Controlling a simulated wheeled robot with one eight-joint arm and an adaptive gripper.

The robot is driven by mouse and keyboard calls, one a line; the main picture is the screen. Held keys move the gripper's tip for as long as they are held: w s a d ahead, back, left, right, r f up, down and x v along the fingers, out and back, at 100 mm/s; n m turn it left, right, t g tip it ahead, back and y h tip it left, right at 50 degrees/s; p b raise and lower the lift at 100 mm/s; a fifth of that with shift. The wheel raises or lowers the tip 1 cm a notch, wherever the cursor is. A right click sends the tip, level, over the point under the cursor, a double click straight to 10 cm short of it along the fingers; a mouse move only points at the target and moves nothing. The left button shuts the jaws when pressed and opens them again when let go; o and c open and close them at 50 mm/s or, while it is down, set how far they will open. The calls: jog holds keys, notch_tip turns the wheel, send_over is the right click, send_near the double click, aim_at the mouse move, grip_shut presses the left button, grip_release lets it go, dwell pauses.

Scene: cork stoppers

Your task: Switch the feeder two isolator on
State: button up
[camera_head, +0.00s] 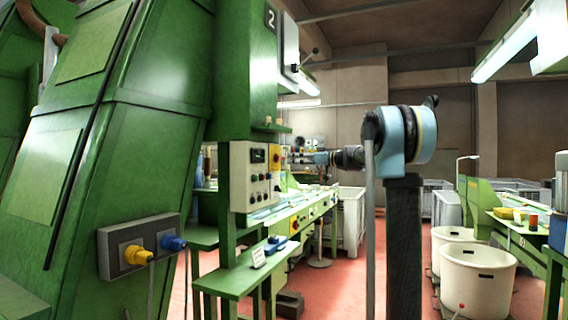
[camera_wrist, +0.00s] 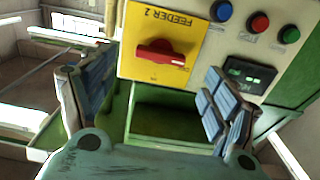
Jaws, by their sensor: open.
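The feeder two isolator is a red rotary handle (camera_wrist: 160,53) on a yellow plate (camera_wrist: 203,33) marked FEEDER 2 in the wrist view. The handle lies roughly crosswise in that picture; its on and off marks are not readable. In the head view the yellow plate (camera_head: 276,159) shows small on the control box (camera_head: 240,178). My gripper (camera_wrist: 158,97) is open and empty, its blue-padded fingers spread to either side below the handle in the wrist picture. It does not touch the handle. In the head view the gripper is small and partly lost against the benches behind.
Blue, red and green buttons (camera_wrist: 260,23) and a dark display (camera_wrist: 249,73) sit beside the yellow plate. A green shelf (camera_head: 238,281) stands below the box. A socket box with yellow and blue plugs (camera_head: 140,247) is at left. White bins (camera_head: 478,278) stand at right.

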aim_at(282, 158)
jog(key=shift+x, duration=3.15)
jog(key=shift+c, duration=0.6)
jog(key=c, duration=0.9)
